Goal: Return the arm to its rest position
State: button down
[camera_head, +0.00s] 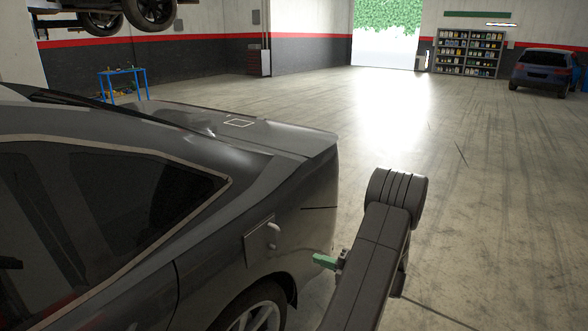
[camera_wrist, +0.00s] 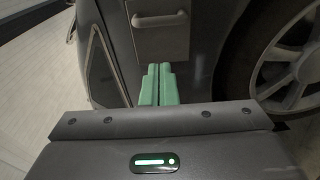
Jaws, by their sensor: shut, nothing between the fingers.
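My gripper (camera_head: 324,260) has green fingers and sits at the end of my dark arm, to the right of the car's rear side. In the wrist view, the two green fingers (camera_wrist: 158,72) are together with nothing between them. They point at the side of the dark grey car (camera_head: 315,185), just below a square panel (camera_head: 257,243) with a small handle. The panel and its handle (camera_wrist: 158,20) also show at the top of the wrist view. The fingers look apart from the handle; whether the panel is fully flush with the body I cannot tell.
The car's rear wheel (camera_head: 258,312) is close to my gripper and fills the right of the wrist view (camera_wrist: 290,65). Open concrete floor (camera_head: 480,200) lies right of my arm. A blue stand (camera_head: 124,84), a shelf (camera_head: 468,53) and a blue car (camera_head: 541,72) are far back.

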jog(key=p, duration=0.1)
send_near(278, 241)
jog(key=a, duration=0.4)
jog(key=w, duration=0.1)
jog(key=w+a, duration=0.1)
jog(key=w+b, duration=0.1)
jog(key=shift+w+a, duration=0.1)
jog(key=shift+a, duration=0.2)
jog(key=shift+s+r, duration=0.1)
jog(key=shift+s, duration=0.1)
jog(key=shift+d, duration=0.1)
